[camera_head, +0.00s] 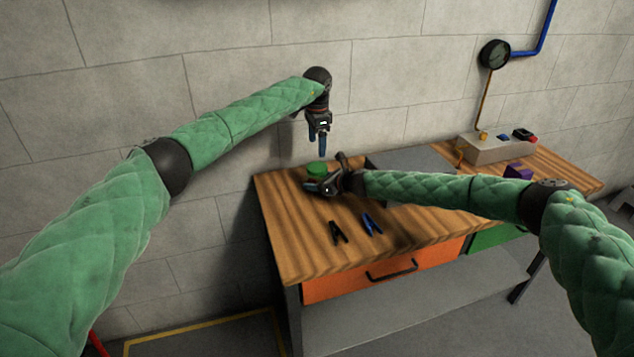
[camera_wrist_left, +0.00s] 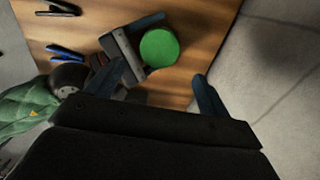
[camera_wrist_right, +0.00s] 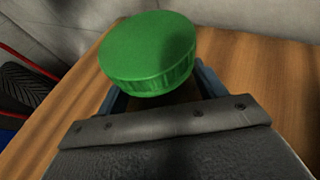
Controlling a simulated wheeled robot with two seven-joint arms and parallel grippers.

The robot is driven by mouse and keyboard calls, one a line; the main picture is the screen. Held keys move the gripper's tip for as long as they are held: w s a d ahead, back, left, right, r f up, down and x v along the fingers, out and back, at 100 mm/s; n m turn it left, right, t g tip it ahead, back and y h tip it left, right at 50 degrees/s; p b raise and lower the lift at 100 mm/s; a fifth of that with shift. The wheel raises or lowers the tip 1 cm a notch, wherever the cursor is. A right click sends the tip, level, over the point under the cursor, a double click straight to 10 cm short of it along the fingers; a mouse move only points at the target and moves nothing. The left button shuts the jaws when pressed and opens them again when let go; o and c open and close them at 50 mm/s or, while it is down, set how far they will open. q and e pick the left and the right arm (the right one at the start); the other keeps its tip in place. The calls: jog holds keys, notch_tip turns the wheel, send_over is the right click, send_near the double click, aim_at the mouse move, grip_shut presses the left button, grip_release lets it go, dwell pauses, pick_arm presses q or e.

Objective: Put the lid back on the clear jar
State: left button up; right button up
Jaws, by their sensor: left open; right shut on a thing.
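The green round lid (camera_head: 316,168) is at the left back of the wooden bench. My right gripper (camera_head: 322,186) is shut below the lid, apparently on the clear jar, whose body I cannot make out. My left gripper (camera_head: 319,147) is open and empty, pointing down above the lid. In the left wrist view the lid (camera_wrist_left: 159,48) shows beyond the left fingers, near the right gripper. Whether the lid is seated on the jar is hidden.
A black clip (camera_head: 338,233) and a blue clip (camera_head: 371,224) lie on the bench (camera_head: 300,255) in front of the right gripper. A grey plate (camera_head: 405,160), a beige box (camera_head: 490,148) and a purple block (camera_head: 518,171) stand farther right. The wall is close behind.

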aim_at(317, 166)
pick_arm(q)
jog(key=shift+f, duration=3.95)
jog(key=c, duration=1)
jog(key=shift+c, duration=0.2)
